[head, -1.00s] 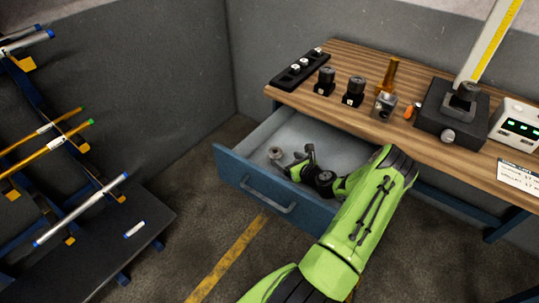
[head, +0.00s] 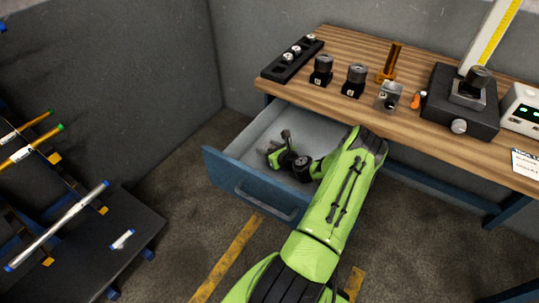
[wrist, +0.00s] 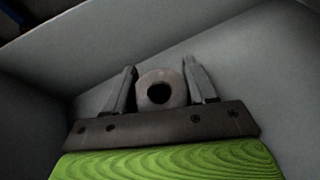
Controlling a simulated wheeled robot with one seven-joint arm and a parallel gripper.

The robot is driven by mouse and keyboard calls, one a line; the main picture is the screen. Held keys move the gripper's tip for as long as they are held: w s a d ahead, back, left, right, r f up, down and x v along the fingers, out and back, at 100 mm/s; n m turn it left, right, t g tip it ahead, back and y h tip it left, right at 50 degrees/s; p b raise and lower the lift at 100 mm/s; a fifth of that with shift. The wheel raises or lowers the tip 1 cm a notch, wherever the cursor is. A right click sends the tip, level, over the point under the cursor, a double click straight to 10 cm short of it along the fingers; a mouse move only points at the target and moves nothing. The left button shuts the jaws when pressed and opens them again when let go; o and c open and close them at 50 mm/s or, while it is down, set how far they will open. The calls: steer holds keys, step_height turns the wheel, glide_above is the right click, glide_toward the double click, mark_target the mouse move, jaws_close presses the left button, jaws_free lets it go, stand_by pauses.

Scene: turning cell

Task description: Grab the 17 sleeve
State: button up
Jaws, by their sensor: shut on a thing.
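A grey round sleeve with a dark bore (wrist: 160,76) sits between the two fingers of my gripper (wrist: 160,88) in the wrist view, bore facing the camera. My gripper is shut on it. No number can be read on it. In the head view my gripper (head: 274,150) is inside the open drawer (head: 238,177), towards its left side. My gripper mostly hides the sleeve there. I cannot tell whether the sleeve touches the drawer floor.
A bar rack (head: 60,225) stands at left. Bare floor lies between.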

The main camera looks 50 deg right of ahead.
steer(key=c, duration=0.7)
steer(key=shift+r, duration=0.1)
steer(key=shift+c, duration=0.5)
